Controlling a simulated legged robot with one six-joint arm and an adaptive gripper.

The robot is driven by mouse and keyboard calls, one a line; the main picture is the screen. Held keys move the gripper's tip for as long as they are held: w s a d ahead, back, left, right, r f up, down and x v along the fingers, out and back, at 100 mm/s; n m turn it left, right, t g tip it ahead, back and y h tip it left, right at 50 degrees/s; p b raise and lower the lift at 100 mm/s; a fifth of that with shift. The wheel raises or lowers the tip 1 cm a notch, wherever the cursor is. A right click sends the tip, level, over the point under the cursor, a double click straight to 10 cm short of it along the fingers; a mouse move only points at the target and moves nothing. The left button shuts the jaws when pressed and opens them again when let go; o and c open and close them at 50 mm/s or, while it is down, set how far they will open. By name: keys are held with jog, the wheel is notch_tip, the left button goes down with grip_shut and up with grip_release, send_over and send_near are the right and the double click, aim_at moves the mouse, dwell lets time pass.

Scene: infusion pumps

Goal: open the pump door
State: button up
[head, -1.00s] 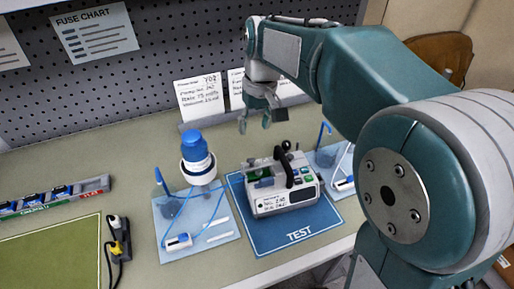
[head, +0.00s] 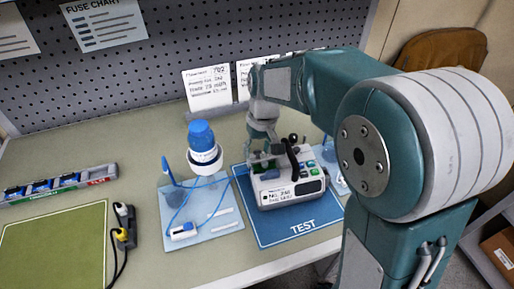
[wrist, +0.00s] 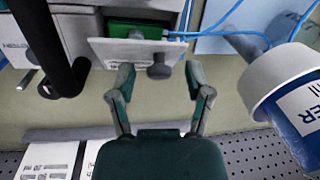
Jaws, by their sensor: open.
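The white infusion pump (head: 288,190) stands on the blue TEST mat (head: 262,228). It has a black carry handle (head: 291,155) and a front panel with a screen and buttons. In the wrist view, a light grey door plate (wrist: 112,49) with a round dark knob (wrist: 160,70) shows on the pump's side, and a green part (wrist: 135,29) shows behind it. My gripper (head: 263,153) is low at the pump's back left. In the wrist view, my gripper (wrist: 164,82) is open, its fingertips on either side of the knob. I cannot tell whether they touch it.
The black handle (wrist: 50,50) is near my gripper. Note cards (head: 207,90) lean at the back against the pegboard. A fuse rack and green mat lie left.

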grip_shut()
jog(key=shift+w, duration=0.1)
jog(key=g, duration=0.1)
jog(key=w+g, duration=0.1)
jog(key=g, duration=0.1)
jog(key=w+g, duration=0.1)
jog(key=shift+a+r+h, duration=0.25)
jog(key=shift+r+h, duration=0.05)
jog(key=shift+h, duration=0.1)
jog(key=shift+w+a+m+g+h, duration=0.15)
jog(key=shift+w+g, duration=0.4)
jog(key=shift+g, duration=0.55)
jog(key=shift+w+m+g+h, duration=0.15)
jog(key=shift+w+g, duration=0.35)
jog(key=shift+g, duration=0.6)
